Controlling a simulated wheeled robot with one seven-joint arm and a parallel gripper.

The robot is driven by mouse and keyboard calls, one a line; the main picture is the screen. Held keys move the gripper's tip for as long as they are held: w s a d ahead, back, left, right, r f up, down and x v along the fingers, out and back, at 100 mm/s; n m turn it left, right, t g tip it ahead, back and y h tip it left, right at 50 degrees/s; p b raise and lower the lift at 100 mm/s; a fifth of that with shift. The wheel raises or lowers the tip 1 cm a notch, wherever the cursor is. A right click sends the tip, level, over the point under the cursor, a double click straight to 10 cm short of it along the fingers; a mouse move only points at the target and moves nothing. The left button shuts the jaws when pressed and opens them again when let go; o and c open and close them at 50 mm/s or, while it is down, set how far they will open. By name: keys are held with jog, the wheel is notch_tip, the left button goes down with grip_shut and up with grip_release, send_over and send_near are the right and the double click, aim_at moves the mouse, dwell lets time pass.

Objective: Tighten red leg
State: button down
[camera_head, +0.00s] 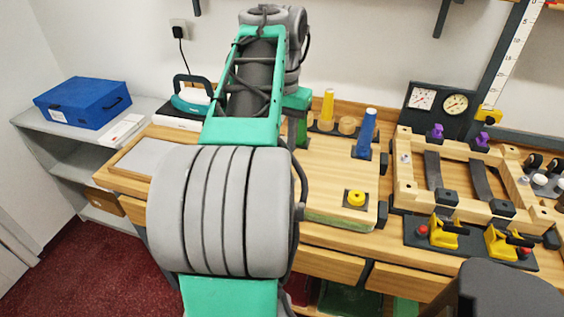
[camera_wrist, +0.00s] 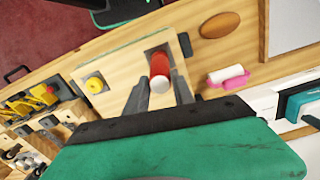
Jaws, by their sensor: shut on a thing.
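In the wrist view the red leg (camera_wrist: 159,66) stands at a dark square plate on the wooden board (camera_wrist: 115,62), its near end pale. My gripper (camera_wrist: 158,88) has a finger on each side of it and is shut on it. In the head view my arm hides the red leg and my fingers. There the board (camera_head: 322,205) shows a blue leg (camera_head: 367,130) upright at its back right corner and a yellow round piece (camera_head: 356,198) at its front right. Whether the red leg is fully seated cannot be told.
A yellow leg (camera_head: 328,108) stands in a rack behind the board. A wooden frame with clamps (camera_head: 445,232) fills the right of the bench. A blue box (camera_head: 83,104) is on the left shelf. A pink item (camera_wrist: 235,82) and a brown oval (camera_wrist: 219,25) lie near the board.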

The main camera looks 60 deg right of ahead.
jog(key=m, duration=0.3)
jog(key=shift+m, duration=0.4)
jog(key=c, duration=1)
grip_release()
jog(key=shift+o, duration=0.4)
jog(key=shift+o, duration=1.3)
jog(key=shift+r, duration=0.1)
notch_tip(320, 180, up, 6)
jog(key=p, duration=0.6)
